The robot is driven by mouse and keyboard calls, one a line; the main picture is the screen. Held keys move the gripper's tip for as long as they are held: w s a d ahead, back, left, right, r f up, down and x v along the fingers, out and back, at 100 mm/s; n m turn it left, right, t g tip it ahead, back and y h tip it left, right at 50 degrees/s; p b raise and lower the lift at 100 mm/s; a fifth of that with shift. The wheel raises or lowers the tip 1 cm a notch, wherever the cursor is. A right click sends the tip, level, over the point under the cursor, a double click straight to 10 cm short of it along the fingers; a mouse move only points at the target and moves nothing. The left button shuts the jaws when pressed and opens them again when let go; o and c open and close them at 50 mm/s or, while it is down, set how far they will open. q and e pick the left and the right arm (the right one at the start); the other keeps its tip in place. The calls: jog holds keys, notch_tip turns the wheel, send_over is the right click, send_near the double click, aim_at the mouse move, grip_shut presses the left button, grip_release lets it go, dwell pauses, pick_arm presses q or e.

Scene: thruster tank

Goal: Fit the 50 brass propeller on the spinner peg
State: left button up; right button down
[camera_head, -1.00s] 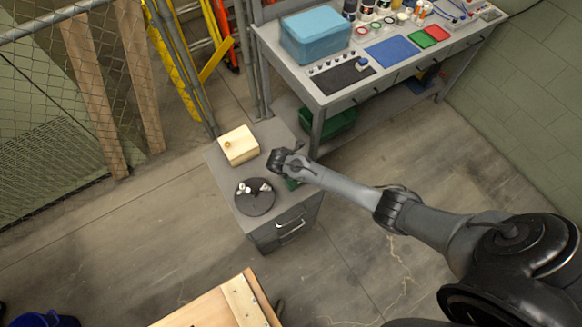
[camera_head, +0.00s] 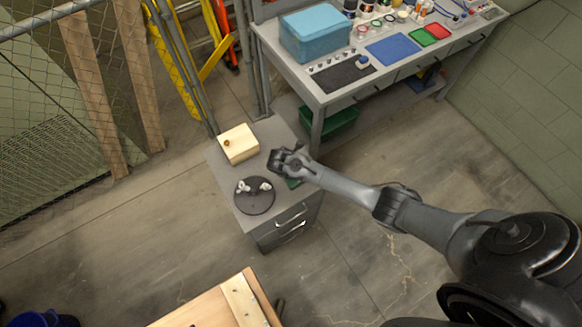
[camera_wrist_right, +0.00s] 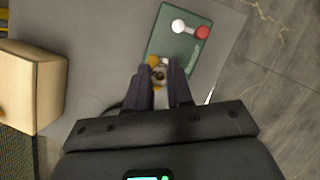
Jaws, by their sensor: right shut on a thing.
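My right gripper (camera_wrist_right: 160,82) is shut on a small brass-coloured piece (camera_wrist_right: 156,66) with a grey middle, seen at the fingertips in the wrist view; any marking on it is too small to read. In the head view my right gripper (camera_head: 275,160) is over the right edge of the grey cabinet, between a cream block and a black disc. The cream block (camera_head: 239,150) has a small brass-coloured knob (camera_head: 227,143) on top. The black disc (camera_head: 257,203) carries small white pieces (camera_head: 241,187). I cannot tell for certain which part is the spinner peg. My left gripper is not in view.
A green plate (camera_wrist_right: 176,47) with a white and a red round piece (camera_wrist_right: 201,32) lies near the gripper. The cabinet (camera_head: 222,171) has open floor around its front. A workbench (camera_head: 318,95) with a blue box stands behind right. A chain-link fence is at left.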

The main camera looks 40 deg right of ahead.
jog(key=shift+f, duration=0.3)
dwell(0.4)
jog(key=shift+f+b, duration=0.25)
jog(key=shift+b, duration=0.05)
jog(key=shift+f, duration=0.1)
jog(key=shift+f, duration=0.3)
jog(key=shift+f+b, duration=0.25)
jog(key=shift+b, duration=0.05)
dwell(0.5)
jog(key=c, duration=0.9)
grip_release()
